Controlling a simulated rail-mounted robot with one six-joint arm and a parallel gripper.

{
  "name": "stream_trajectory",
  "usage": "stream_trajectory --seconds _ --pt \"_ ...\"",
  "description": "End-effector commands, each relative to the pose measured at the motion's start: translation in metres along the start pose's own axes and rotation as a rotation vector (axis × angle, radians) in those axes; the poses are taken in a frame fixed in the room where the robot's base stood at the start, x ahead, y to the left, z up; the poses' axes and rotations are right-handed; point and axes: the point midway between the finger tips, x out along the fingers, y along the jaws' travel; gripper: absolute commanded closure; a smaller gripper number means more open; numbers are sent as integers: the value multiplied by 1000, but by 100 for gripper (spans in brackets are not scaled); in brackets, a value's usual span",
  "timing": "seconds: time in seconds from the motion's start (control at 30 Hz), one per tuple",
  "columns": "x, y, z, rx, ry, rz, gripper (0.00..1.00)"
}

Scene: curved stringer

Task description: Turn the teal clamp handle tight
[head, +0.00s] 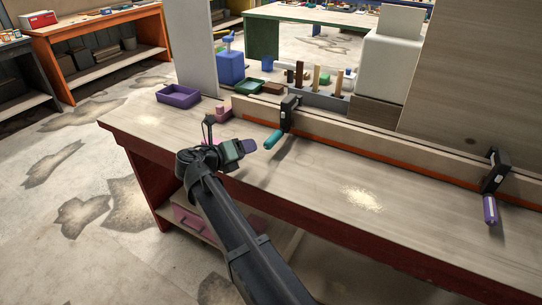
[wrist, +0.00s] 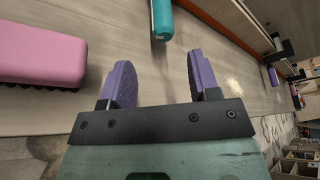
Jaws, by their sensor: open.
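The teal clamp handle (head: 273,139) sticks out toward the front from a black clamp (head: 290,112) on the long wooden stringer. In the wrist view the teal handle (wrist: 161,20) shows at the top, beyond and between my fingertips, not touching them. My gripper (head: 248,147) is to the left of the handle, a short gap away, over the bench. In the wrist view its two purple fingers (wrist: 160,75) are apart with nothing between them. A second clamp with a purple handle (head: 490,209) is at the right end of the stringer.
A pink block-like item (wrist: 40,50) lies left of my fingers in the wrist view. A purple tray (head: 178,95), a blue container (head: 230,68) and several small items stand behind. The bench front right of my gripper is clear except for sawdust (head: 361,198).

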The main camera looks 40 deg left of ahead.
Motion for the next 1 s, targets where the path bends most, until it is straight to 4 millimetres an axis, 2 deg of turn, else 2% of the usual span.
stream_trajectory --seconds 0.17,0.5,0.6,0.7,0.9,0.93,1.0 --pt "14 -2 -1 4 5 -2 44" --pt "90 -1 -2 7 7 -2 44" --pt "104 -2 -2 6 6 0 44" --pt "110 -3 -1 6 6 0 44" --pt "110 -4 -1 6 6 0 44" --pt "110 -4 -1 6 6 0 46" --pt "110 -4 -1 7 6 0 56"
